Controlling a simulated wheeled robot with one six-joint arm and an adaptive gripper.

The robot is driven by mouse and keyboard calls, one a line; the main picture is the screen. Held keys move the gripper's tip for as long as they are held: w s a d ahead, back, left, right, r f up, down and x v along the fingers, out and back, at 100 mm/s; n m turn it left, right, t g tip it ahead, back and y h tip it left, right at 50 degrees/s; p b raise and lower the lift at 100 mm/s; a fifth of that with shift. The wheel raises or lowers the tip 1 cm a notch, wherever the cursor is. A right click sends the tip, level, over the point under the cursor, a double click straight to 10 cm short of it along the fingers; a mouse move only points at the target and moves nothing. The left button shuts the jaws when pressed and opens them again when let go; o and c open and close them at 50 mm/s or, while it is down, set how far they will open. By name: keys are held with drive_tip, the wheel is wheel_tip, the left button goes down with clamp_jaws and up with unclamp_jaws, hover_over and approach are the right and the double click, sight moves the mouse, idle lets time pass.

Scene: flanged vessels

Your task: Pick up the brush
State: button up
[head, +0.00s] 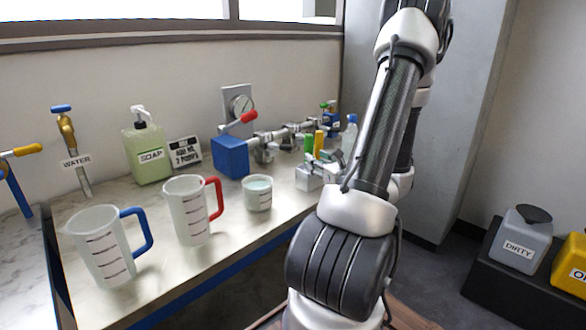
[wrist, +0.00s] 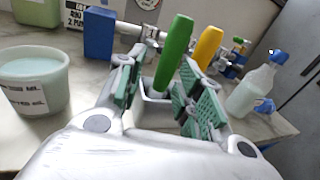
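Two upright handles, one green (wrist: 174,52) and one yellow (wrist: 208,47), stand in a small light-grey holder (wrist: 150,112); their lower ends are hidden, so I cannot tell which is the brush. In the head view the green handle (head: 308,143) and yellow handle (head: 319,141) stand close together by the holder (head: 308,180). My gripper (wrist: 156,82) is open, its green-padded fingers spread. The green handle shows in the gap between the fingers, with no clear contact. The yellow handle is behind the right finger.
A beaker of pale liquid (wrist: 34,80) is on the left, and a clear bottle with a blue cap (wrist: 252,88) on the right. Metal piping with a blue block (head: 230,157) runs behind. Jugs (head: 105,246) (head: 188,212) and a soap bottle (head: 147,152) stand further left on the counter.

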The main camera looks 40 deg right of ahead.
sight(311, 149)
drive_tip(key=shift+m+h, duration=0.3)
drive_tip(key=x, duration=0.2)
drive_tip(key=d+r+x, duration=0.1)
drive_tip(key=x, duration=0.5)
drive_tip(key=shift+d+r, duration=0.2)
drive_tip(key=shift+r, duration=0.05)
clamp_jaws()
